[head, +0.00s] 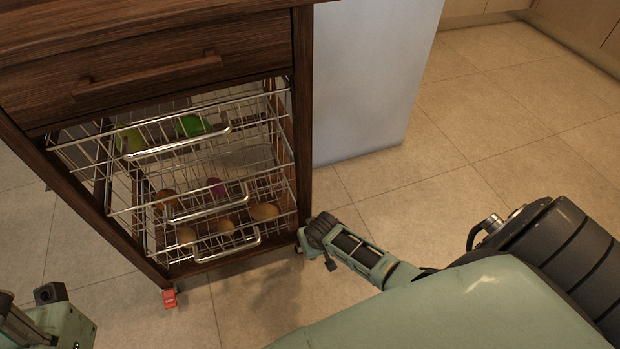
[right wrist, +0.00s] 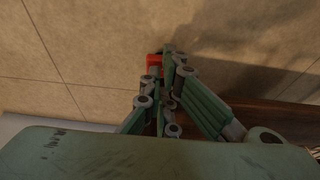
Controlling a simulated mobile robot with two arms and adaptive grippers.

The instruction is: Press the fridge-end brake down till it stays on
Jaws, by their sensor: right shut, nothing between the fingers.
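The wooden cart (head: 304,130) stands on casters at the left of the head view. A red brake pedal (head: 169,298) shows at its near left caster. In the right wrist view another red brake (right wrist: 154,62) shows right beside the fingertips of my right gripper (right wrist: 169,52), partly hidden by them. My right gripper (head: 320,243) is shut and empty, low at the cart's right front corner. It hides that brake in the head view, and I cannot tell whether it touches it. My left gripper (head: 42,322) is only partly in view at the lower left corner.
The cart has a drawer (head: 140,65) and wire baskets (head: 200,205) with several fruits or vegetables. A pale grey block (head: 365,85) stands behind the cart's right side. The tiled floor (head: 490,130) at the right is clear.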

